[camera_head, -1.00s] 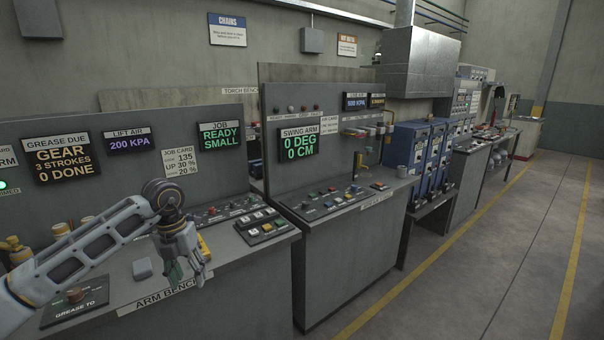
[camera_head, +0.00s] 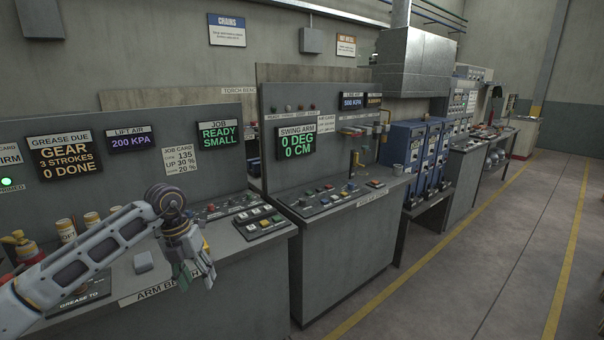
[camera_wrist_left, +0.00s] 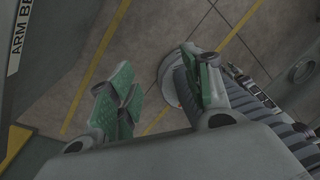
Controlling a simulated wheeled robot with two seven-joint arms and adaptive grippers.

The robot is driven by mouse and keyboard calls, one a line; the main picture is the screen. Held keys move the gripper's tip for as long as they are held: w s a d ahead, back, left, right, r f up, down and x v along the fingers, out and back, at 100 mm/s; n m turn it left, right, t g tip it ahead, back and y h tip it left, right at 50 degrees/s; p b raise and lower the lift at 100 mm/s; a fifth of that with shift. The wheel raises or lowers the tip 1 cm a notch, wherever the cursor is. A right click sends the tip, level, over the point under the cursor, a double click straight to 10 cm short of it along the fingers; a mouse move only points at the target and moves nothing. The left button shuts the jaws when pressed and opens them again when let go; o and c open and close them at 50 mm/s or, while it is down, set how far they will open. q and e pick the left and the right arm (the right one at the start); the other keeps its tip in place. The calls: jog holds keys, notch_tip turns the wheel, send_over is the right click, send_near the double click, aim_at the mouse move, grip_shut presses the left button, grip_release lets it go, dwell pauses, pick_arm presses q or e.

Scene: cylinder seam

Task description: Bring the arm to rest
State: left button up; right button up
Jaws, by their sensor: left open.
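My left arm comes in from the left in the head view, bent at the wrist. Its left gripper (camera_head: 194,276) points down above the front of the arm bench (camera_head: 245,290). The gripper is open and empty. In the left wrist view, the green-padded fingers of my left gripper (camera_wrist_left: 155,92) stand apart, with grey floor and yellow lines between and below them. The swing arm display (camera_head: 296,143) reads 0 DEG and 0 CM. The job display (camera_head: 219,135) reads READY SMALL. My right gripper is in neither view.
Bottles (camera_head: 66,230) stand at the back left of the bench, behind my forearm. A small grey block (camera_head: 143,261) lies beside the gripper. A button box (camera_head: 259,223) is to its right. The swing arm console (camera_head: 345,240) stands farther right; the floor (camera_head: 480,260) beyond is clear.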

pick_arm(q)
jog(key=w+d+f+n+t+h, duration=0.2)
jog(key=w+d+f+n+h, duration=0.1)
jog(key=d+f+h, duration=0.35)
jog(key=w+d+f+n+t+h, duration=0.1)
jog(key=w+d+f+n+h, duration=0.25)
jog(key=d+f+h, duration=0.35)
jog(key=s+a+f+n+t+y, duration=0.1)
jog(key=a+f+n+t+y, duration=0.35)
jog(key=f+n, duration=0.65)
jog(key=s+a+f+n+t+y, duration=0.1)
jog(key=a+f+n+t+y, duration=0.35)
jog(key=f, duration=1.25)
jog(key=s+a+f+n+g+y, duration=0.2)
jog(key=s+a+f+n+y, duration=0.15)
jog(key=s+f, duration=0.75)
jog(key=s+a+f+n+g+y, duration=0.2)
jog(key=s+a+f+n, duration=0.2)
jog(key=s+f, duration=0.7)
jog(key=s+f+n+g, duration=0.2)
jog(key=s+f, duration=0.3)
jog(key=s, duration=1.1)
jog(key=s+f+n+g+y, duration=0.1)
jog(key=s+f+g, duration=0.3)
jog(key=s, duration=1.1)
jog(key=shift+s+d+f+n+g, duration=0.35)
jog(key=shift+d+f+n, duration=0.1)
jog(key=shift+f, duration=0.5)
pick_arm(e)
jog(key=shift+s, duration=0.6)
